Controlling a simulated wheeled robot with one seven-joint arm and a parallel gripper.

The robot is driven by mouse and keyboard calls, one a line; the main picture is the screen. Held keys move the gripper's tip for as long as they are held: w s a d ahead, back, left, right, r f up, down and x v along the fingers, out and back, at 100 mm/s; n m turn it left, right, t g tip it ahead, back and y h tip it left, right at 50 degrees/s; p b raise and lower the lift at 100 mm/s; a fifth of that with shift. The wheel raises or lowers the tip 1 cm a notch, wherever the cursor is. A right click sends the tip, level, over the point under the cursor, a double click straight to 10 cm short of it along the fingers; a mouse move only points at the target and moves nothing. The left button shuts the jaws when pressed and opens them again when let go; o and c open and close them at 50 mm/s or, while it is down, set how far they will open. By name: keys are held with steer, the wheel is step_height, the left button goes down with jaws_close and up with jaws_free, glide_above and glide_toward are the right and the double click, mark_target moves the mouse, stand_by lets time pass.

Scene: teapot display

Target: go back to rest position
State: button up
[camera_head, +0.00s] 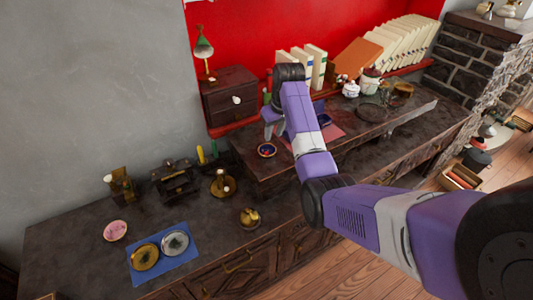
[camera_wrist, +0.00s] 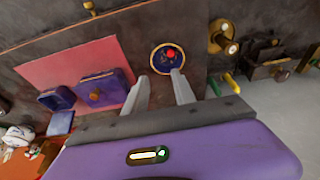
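My gripper (camera_head: 273,127) hangs above the raised dark shelf in the head view, at the end of my purple and white arm. In the wrist view its two fingers (camera_wrist: 160,76) are spread apart with nothing between them. A small blue bowl (camera_wrist: 167,58) with a red thing in it lies just beyond the fingertips. The same bowl (camera_head: 267,150) stands on the shelf just below my gripper in the head view, apart from it.
A dark drawer box (camera_head: 229,96) stands behind and left of my gripper. A pink mat (camera_wrist: 66,75) bears a purple box (camera_wrist: 104,88). Books (camera_head: 316,66) line the back. A blue mat (camera_head: 163,279) with two round dishes lies front left.

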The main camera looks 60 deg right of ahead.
steer(key=shift+v, duration=1.05)
